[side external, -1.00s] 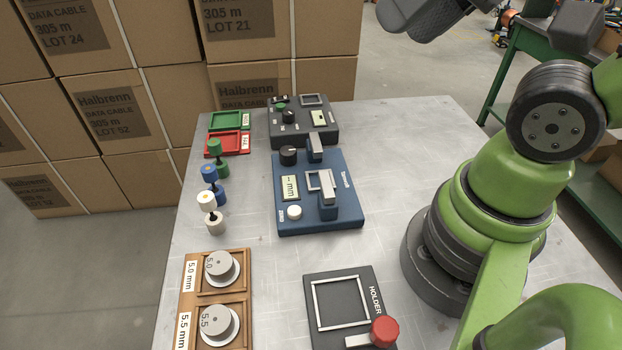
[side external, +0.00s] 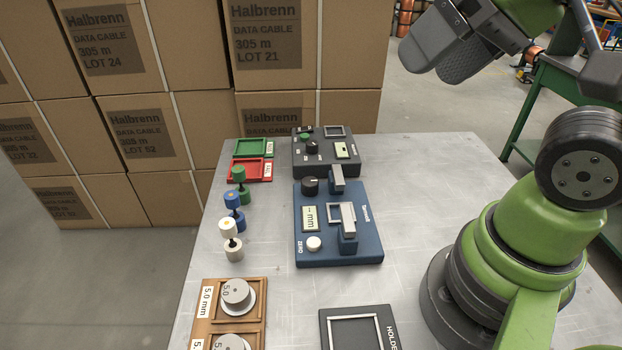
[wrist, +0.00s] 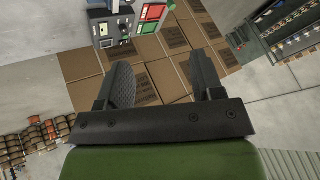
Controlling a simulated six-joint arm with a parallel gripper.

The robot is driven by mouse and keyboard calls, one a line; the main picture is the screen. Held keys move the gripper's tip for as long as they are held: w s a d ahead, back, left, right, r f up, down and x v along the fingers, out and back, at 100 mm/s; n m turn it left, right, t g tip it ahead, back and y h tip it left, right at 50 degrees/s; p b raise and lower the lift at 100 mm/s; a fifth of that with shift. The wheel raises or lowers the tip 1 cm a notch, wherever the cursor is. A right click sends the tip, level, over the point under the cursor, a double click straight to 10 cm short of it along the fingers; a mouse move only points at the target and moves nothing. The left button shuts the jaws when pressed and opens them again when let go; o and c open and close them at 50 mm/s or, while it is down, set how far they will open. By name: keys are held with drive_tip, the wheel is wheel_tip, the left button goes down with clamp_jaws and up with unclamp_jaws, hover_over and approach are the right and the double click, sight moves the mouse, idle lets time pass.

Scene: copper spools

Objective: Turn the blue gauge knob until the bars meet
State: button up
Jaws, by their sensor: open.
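The blue gauge (side external: 368,248) lies flat on the table in the side external view. A black knob (side external: 310,186) stands at its back left corner, and a round white knob (side external: 314,243) sits beside the word ZERO. Its display (side external: 309,218) reads "-- mm". A blue post (side external: 337,180) stands at its back edge. Another blue post (side external: 348,243) with a grey bar stands nearer the front; the two posts are apart. My gripper (side external: 447,62) hangs high to the right, well clear of the gauge. The wrist view shows its fingers apart and empty (wrist: 160,82).
A dark grey device (side external: 326,166) with knobs stands behind the gauge. A wooden tray (side external: 209,286) and a black holder (side external: 332,320) are in front. Stacked cartons (side external: 145,125) stand behind.

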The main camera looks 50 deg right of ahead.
drive_tip(key=w+n+g, duration=0.2)
drive_tip(key=w+n, duration=0.2)
drive_tip(key=w, duration=0.2)
drive_tip(key=n+g+h, duration=0.2)
drive_tip(key=n+g, duration=0.3)
drive_tip(key=n, duration=0.9)
hover_over(310, 180)
wheel_tip(310, 180, down, 18)
drive_tip(key=shift+f, duration=0.5)
wheel_tip(310, 180, down, 9)
drive_tip(key=shift+f, duration=0.1)
drive_tip(key=c, duration=0.9)
